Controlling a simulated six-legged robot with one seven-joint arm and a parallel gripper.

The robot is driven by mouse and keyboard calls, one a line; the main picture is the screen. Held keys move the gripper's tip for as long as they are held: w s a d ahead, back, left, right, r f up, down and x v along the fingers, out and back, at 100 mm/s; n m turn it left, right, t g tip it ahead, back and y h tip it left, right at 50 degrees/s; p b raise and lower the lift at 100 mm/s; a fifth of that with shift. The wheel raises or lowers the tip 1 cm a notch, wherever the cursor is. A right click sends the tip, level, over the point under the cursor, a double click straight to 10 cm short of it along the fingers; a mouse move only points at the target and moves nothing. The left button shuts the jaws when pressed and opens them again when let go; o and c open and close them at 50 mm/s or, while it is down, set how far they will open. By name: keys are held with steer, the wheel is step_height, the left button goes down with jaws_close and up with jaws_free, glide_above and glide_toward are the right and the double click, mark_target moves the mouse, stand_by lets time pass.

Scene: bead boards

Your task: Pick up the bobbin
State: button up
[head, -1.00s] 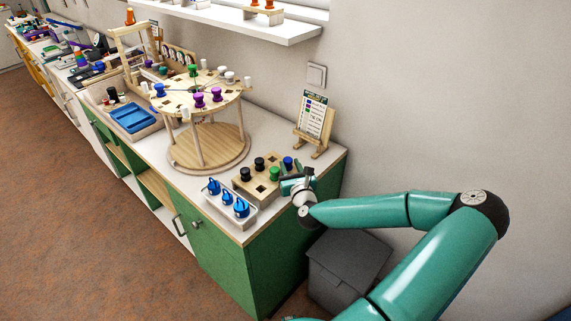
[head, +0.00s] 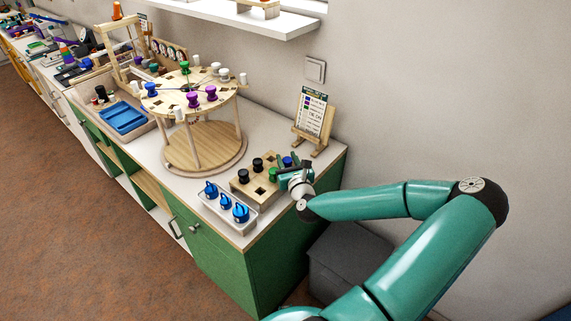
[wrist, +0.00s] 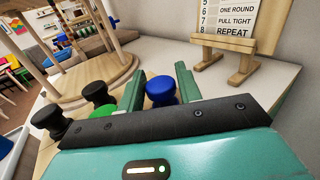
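A wooden bobbin block (head: 243,190) stands at the right end of the counter. A blue bobbin (head: 287,161) stands at its back right, with a green bobbin (head: 272,174) and two black bobbins (head: 257,165) (head: 243,177) nearby. My gripper (head: 285,166) is at the block's right side. In the wrist view its two teal fingers (wrist: 162,82) are apart, and the blue bobbin (wrist: 161,90) shows between them. The green bobbin (wrist: 130,106) is just left of the left finger. The gripper's dark front edge hides the bobbins' lower parts, so contact cannot be told.
A white tray (head: 214,205) with blue pieces lies in front of the block. A round two-level wooden stand (head: 222,165) with several bobbins on top is to the left. A card on an easel (head: 311,113) stands behind. The right counter edge is close to my arm.

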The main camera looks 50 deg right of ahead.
steer(key=shift+w+f, duration=0.1)
steer(key=shift+c, duration=0.6)
steer(key=c, duration=0.5)
